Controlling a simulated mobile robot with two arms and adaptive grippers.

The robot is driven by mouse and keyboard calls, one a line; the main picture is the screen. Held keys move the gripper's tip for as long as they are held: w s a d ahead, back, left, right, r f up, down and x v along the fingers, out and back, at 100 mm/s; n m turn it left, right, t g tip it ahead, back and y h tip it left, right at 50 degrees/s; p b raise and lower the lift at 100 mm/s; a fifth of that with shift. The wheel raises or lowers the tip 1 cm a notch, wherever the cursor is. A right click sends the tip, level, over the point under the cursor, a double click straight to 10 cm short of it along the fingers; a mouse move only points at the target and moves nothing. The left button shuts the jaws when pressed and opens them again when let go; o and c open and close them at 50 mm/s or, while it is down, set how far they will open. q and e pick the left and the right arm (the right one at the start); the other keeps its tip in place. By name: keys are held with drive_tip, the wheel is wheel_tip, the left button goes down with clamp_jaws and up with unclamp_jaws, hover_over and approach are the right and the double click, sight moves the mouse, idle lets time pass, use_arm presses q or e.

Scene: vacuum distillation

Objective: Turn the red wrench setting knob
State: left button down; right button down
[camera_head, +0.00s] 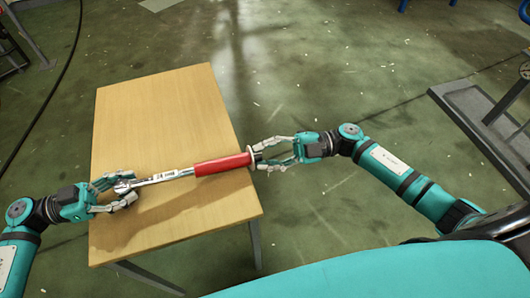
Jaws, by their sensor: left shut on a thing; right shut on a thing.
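The wrench (170,176) has a silver shaft and a red handle (222,165). It lies level, held between my two grippers above the wooden table (165,115). My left gripper (128,190) is shut on the wrench's silver head end at the left. My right gripper (264,155) is shut on the setting knob (255,155) at the right end of the red handle. The fingers partly hide the knob, so its shape and turn cannot be told.
The table's top is otherwise bare, with free room behind the wrench. A grey metal stand (468,103) is at the right on the green floor. A black cable (62,75) runs along the floor at the left.

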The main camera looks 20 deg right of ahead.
drive_tip(key=n, duration=0.9)
drive_tip(key=n+y, duration=0.1)
drive_tip(key=n, duration=0.3)
drive_tip(key=shift+f+n, duration=0.25)
drive_tip(key=shift+n, duration=0.15)
drive_tip(key=shift+n+g, duration=0.3)
drive_tip(key=shift+n, duration=1.7)
drive_tip(key=c, duration=1.1)
unclamp_jaws()
drive_tip(key=d, duration=0.4)
drive_tip(key=d+f, duration=0.1)
drive_tip(key=d, duration=0.3)
drive_tip(key=d+f, duration=0.1)
drive_tip(key=d, duration=0.2)
drive_tip(key=shift+s+d, duration=0.2)
drive_tip(key=shift+d, duration=0.2)
